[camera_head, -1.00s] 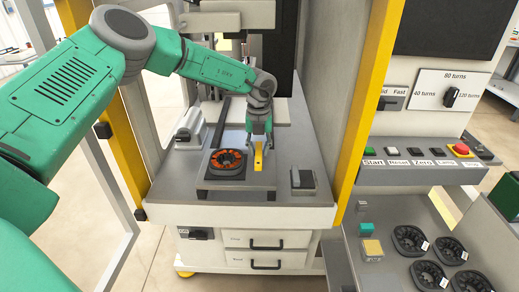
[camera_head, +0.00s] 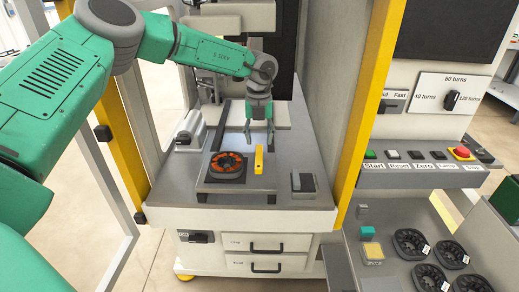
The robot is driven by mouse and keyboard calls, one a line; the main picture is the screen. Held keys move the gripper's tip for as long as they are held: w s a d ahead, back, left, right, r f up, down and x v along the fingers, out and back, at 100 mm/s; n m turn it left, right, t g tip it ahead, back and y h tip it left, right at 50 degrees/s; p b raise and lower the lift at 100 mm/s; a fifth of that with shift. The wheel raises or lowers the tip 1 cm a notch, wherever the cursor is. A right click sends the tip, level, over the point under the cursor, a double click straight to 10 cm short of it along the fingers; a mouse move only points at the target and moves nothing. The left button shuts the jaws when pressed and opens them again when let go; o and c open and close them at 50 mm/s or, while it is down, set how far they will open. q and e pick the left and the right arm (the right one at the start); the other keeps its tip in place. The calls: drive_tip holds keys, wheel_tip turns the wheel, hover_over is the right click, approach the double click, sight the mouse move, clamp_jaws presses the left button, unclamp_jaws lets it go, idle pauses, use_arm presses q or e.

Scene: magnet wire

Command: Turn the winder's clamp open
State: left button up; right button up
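The winder's clamp is a yellow lever (camera_head: 258,160) on the grey plate, in the middle of the head view. It points toward the front edge of the machine. A dark ring-shaped stator with orange-red windings (camera_head: 227,165) sits on the plate just left of it. My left gripper (camera_head: 259,139) hangs above and behind the lever, fingers pointing down and spread, with a visible gap to the lever. Nothing shows between its fingers. My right gripper is not in view.
The winder's base plate (camera_head: 208,188) lies on a grey table. A small grey-black block (camera_head: 303,183) stands to the right. Yellow frame posts (camera_head: 366,110) flank the work area. A button panel (camera_head: 425,168) and several dark rings (camera_head: 410,243) are at the right.

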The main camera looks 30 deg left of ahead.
sight(259, 152)
use_arm(q)
wheel_tip(259, 152, up, 7)
drive_tip(key=shift+f, duration=0.15)
idle(0.4)
drive_tip(key=shift+f, duration=0.1)
